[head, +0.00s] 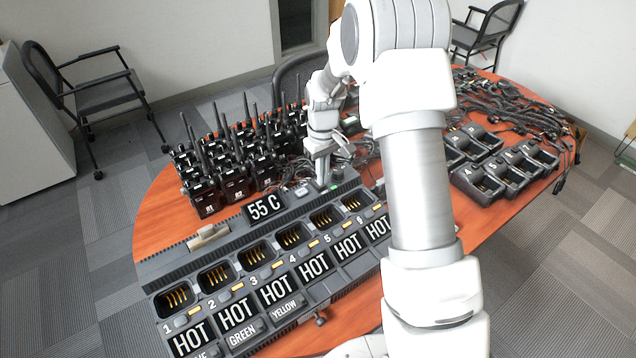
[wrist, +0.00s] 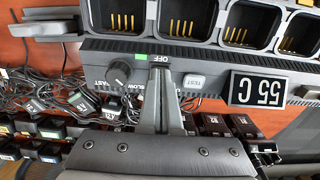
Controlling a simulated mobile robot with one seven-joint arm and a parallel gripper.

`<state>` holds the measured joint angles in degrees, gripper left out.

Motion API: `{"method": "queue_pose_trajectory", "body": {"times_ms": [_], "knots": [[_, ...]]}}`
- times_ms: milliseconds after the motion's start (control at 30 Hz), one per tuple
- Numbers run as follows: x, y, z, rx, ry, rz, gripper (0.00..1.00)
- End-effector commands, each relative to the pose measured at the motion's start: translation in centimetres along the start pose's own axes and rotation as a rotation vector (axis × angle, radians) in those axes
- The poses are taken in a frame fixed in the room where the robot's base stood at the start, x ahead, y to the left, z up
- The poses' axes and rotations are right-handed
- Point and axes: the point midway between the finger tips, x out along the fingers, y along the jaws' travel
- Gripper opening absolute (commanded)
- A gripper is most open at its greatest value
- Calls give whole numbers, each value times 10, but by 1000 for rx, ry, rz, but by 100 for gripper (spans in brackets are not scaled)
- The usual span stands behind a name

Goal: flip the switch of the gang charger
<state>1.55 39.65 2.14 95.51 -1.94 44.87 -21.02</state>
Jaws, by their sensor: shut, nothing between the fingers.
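The gang charger (head: 262,240) is a long dark grey unit with a row of empty bays, lying across the front of the table. Its end panel in the wrist view (wrist: 215,58) shows a "55 C" display (wrist: 258,90), a TEST button (wrist: 194,81), a FAST/SLOW knob (wrist: 118,73), an OFF label (wrist: 159,58) and a green mark (wrist: 141,57). My gripper (head: 318,180) is shut and empty at the charger's far edge. In the wrist view its fingertips (wrist: 160,70) are right at the OFF label. The switch itself is hidden behind the fingers; I cannot tell whether they touch it.
Several handheld radios (head: 232,180) stand upright left of my gripper, behind the charger. Tangled cables (head: 520,95) cover the table's right end. Several single chargers (head: 483,185) sit on the right. A chair (head: 95,95) stands at the left. Bare table (head: 152,225) shows at the left edge.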

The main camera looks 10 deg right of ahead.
Motion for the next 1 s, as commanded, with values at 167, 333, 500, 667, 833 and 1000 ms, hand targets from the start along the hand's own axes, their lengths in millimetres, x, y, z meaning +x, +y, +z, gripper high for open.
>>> {"method": "queue_pose_trajectory", "body": {"times_ms": [167,333,500,667,833,1000], "knots": [[4,0,0,0,0,0,0],[6,0,0,0,0,0,0],[9,0,0,0,0,0,0],[11,0,0,0,-1,0,0],[14,0,0,0,-1,0,0],[16,0,0,0,0,0,0]]}}
